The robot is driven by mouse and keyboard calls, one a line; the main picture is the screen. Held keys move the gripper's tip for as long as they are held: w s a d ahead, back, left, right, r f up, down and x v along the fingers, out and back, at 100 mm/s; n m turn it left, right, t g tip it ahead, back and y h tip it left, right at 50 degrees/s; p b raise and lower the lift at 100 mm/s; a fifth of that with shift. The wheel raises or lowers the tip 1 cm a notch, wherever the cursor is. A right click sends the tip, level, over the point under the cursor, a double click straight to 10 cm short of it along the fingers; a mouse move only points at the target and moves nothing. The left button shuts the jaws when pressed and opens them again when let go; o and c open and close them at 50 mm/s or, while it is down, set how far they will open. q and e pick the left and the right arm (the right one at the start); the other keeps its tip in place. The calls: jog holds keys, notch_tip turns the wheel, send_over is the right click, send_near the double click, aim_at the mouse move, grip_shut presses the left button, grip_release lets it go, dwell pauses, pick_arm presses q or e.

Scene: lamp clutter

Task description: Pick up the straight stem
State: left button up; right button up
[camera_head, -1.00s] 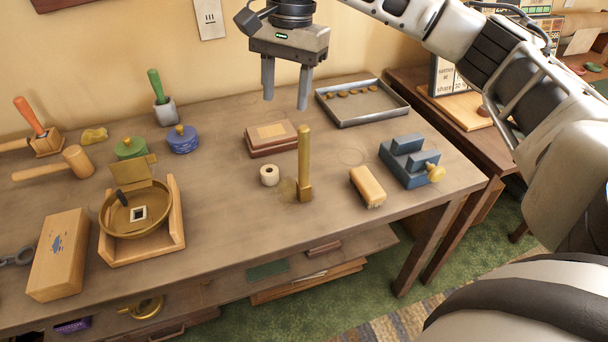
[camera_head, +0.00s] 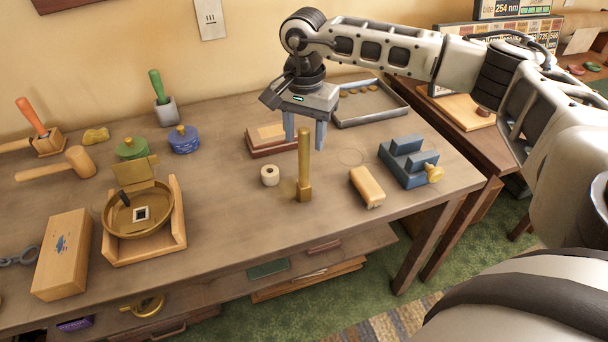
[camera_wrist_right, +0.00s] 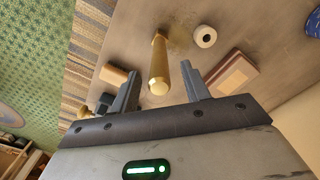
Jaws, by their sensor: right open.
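The straight stem (camera_head: 304,165) is a brass-coloured post standing upright on a small square foot on the wooden table. In the right wrist view the stem (camera_wrist_right: 159,65) shows from its top end, between the two fingers in the picture. My right gripper (camera_head: 305,137) is open and empty, pointing down just behind the stem's upper part in the head view. Its fingers (camera_wrist_right: 166,88) lie on either side of the stem in the wrist view, apart from it. I cannot tell how far the fingertips are above the table. My left gripper is not in view.
A white tape roll (camera_head: 270,175) and a tan brush-like block (camera_head: 367,187) stand close beside the stem. A blue vise-like block (camera_head: 408,160) is to the right. Reddish boxes (camera_head: 271,140) and a grey tray (camera_head: 371,119) lie behind.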

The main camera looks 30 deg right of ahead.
aim_at(303, 146)
jog(key=shift+f, duration=1.75)
jog(key=shift+a, duration=0.1)
grip_shut()
jog(key=shift+r, duration=0.1)
